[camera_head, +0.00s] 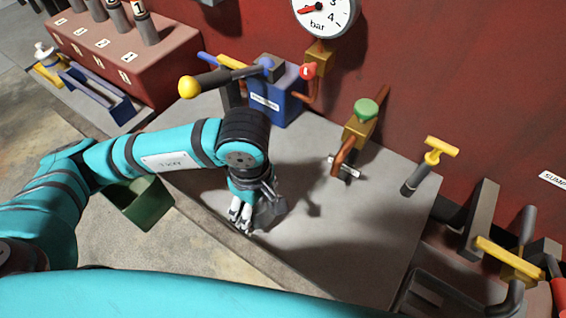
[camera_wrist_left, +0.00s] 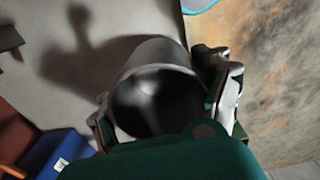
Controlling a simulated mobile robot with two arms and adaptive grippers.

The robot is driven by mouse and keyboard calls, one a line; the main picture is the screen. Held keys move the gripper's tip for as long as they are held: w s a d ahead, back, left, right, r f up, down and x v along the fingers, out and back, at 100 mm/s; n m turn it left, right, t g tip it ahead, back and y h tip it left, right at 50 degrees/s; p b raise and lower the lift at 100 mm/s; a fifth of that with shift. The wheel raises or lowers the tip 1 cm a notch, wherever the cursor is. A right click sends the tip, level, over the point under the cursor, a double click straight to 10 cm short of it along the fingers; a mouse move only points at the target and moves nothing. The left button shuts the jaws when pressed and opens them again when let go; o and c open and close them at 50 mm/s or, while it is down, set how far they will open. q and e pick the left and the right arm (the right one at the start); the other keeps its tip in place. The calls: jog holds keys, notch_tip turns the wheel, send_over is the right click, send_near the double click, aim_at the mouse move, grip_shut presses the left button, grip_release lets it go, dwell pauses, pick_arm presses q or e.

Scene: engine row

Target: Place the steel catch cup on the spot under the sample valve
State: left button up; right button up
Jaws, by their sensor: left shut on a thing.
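My left gripper (camera_head: 240,222) is shut on the steel catch cup (camera_head: 270,210), just above or at the grey bench top; I cannot tell whether the cup touches it. In the left wrist view the cup (camera_wrist_left: 150,52) sits between the fingers, its dark open mouth facing the camera. A brass valve with a green knob (camera_head: 366,108) and a copper spout (camera_head: 342,156) stands on the red wall, right of and behind the gripper. It looks like the sample valve. A small label (camera_head: 345,171) shows below the spout. My right gripper is out of view.
The grey bench top (camera_head: 330,245) is clear between cup and spout. A blue box (camera_head: 272,100) and a yellow-knobbed lever (camera_head: 188,88) stand behind my arm. A yellow T-handle (camera_head: 436,150) is at the right. A green bin (camera_head: 145,205) is below left.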

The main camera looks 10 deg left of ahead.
pick_arm(q)
jog(key=p, duration=0.4)
send_over(297, 173)
jog(key=shift+f, duration=0.65)
jog(key=shift+w+f, duration=0.1)
notch_tip(297, 173, down, 3)
jog(key=shift+r+p, duration=0.1)
jog(key=shift+p, duration=0.5)
jog(key=shift+f, duration=0.3)
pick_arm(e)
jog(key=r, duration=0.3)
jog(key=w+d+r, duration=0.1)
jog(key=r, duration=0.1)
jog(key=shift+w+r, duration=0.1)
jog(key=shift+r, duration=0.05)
pick_arm(q)
jog(key=shift+f, duration=0.1)
